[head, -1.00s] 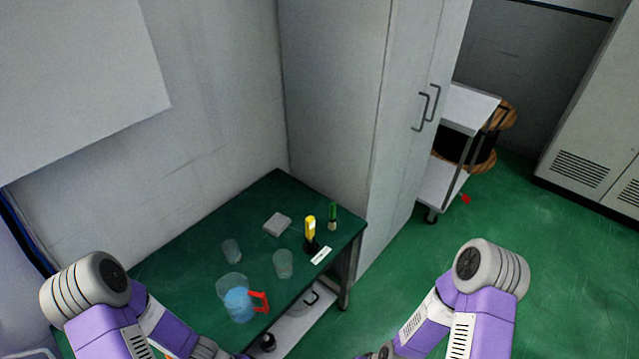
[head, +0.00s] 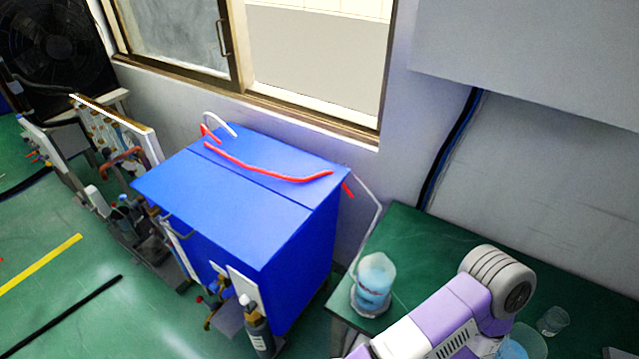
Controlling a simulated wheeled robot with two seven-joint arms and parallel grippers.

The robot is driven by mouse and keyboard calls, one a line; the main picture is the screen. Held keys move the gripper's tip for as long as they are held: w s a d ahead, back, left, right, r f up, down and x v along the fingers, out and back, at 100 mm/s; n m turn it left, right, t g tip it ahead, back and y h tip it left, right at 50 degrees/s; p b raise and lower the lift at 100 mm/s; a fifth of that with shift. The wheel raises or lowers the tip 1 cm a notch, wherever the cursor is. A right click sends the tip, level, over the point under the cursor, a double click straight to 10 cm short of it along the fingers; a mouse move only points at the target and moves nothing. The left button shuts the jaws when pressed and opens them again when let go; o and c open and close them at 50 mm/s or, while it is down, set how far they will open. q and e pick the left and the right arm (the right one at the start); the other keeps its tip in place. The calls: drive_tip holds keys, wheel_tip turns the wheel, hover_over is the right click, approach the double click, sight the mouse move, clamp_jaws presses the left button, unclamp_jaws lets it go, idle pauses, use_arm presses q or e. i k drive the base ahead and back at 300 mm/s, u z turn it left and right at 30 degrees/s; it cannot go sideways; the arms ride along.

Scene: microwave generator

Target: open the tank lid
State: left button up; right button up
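A blue box-shaped tank (head: 300,270) stands on the floor near the wall, left of the green table. Its flat blue lid (head: 220,200) lies down on top, with a seam across the rear part of the top. No gap under the lid is visible. A red hose (head: 265,172) lies across the rear of the top. Neither of my grippers is in the head view. Only part of one of my arms shows at the lower right, over the green table and apart from the tank.
The green table (head: 420,235) holds a container of blue liquid (head: 374,277) and a small clear beaker (head: 552,321). A dark bottle (head: 256,326) stands at the tank's front. Pipework and equipment (head: 122,205) crowd its left side. Green floor is open at lower left.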

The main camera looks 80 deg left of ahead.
sight(250, 222)
drive_tip(key=u, duration=3.9)
drive_tip(key=k, duration=0.65)
drive_tip(key=u, duration=0.85)
drive_tip(key=i, duration=1.35)
drive_tip(key=z, duration=0.3)
